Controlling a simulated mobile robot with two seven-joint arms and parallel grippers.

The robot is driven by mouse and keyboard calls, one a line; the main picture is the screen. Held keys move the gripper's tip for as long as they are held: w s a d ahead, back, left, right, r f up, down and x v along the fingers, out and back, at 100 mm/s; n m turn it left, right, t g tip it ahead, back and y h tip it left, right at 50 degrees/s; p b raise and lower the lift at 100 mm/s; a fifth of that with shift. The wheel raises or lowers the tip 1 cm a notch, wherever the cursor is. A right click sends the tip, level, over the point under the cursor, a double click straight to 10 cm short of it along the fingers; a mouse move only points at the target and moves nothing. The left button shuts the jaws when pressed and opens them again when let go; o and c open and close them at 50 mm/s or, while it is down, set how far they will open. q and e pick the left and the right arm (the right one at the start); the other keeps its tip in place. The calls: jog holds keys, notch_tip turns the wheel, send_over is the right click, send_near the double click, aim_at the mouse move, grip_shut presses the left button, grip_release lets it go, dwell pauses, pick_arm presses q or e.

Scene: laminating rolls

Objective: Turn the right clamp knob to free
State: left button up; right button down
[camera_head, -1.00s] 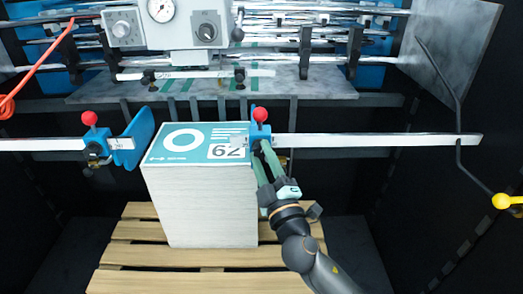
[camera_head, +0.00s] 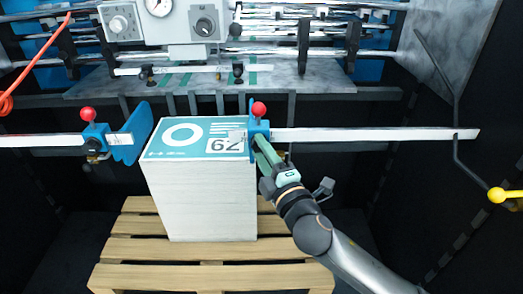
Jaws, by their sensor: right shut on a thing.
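The right clamp is a blue block (camera_head: 260,126) with a red ball on top (camera_head: 259,108), on the steel rail at the right edge of the paper stack. My right gripper (camera_head: 260,143) reaches up to the clamp's front from below right. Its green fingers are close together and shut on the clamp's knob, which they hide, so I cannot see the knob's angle. The paper stack (camera_head: 203,199), with a teal top sheet marked 62, stands left of the gripper. My left gripper is out of view.
The left clamp (camera_head: 97,136), with its own red ball and a blue side plate (camera_head: 133,134), stands left of the stack. A wooden pallet (camera_head: 195,250) is below. A bent rod with a yellow knob (camera_head: 497,195) hangs at the right. The grey control box (camera_head: 165,25) is above.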

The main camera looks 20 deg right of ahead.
jog(key=shift+r, duration=0.1)
jog(key=c, duration=0.5)
grip_release()
jog(key=shift+s, duration=0.1)
jog(key=s+d+f+b, duration=0.1)
jog(key=s+b, duration=0.1)
jog(key=s, duration=1)
jog(key=shift+d+f+b, duration=0.2)
jog(key=shift+f+b, duration=0.05)
jog(key=shift+b, duration=0.1)
